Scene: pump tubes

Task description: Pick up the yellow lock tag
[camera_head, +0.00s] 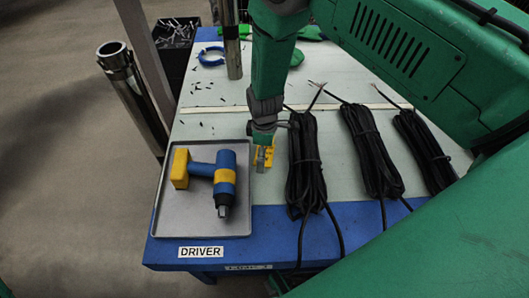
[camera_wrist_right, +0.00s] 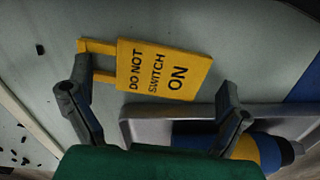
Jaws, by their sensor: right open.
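The yellow lock tag (camera_wrist_right: 165,75) lies on the pale table top, and its face reads "DO NOT SWITCH ON". Its yellow shackle (camera_wrist_right: 96,46) points left in the right wrist view. In the head view the tag (camera_head: 269,151) is partly hidden by my right gripper (camera_head: 263,150), which is right over it. In the wrist view my right gripper (camera_wrist_right: 152,92) is open, with one finger on each side of the tag. I cannot tell whether either finger touches it. My left gripper is not in view.
A grey tray (camera_head: 180,222) holding a blue and yellow driver (camera_head: 224,180) stands just left of the tag. Several black cable bundles (camera_head: 302,160) lie close to the right. A blue ring (camera_head: 212,56) and small black bits lie further back.

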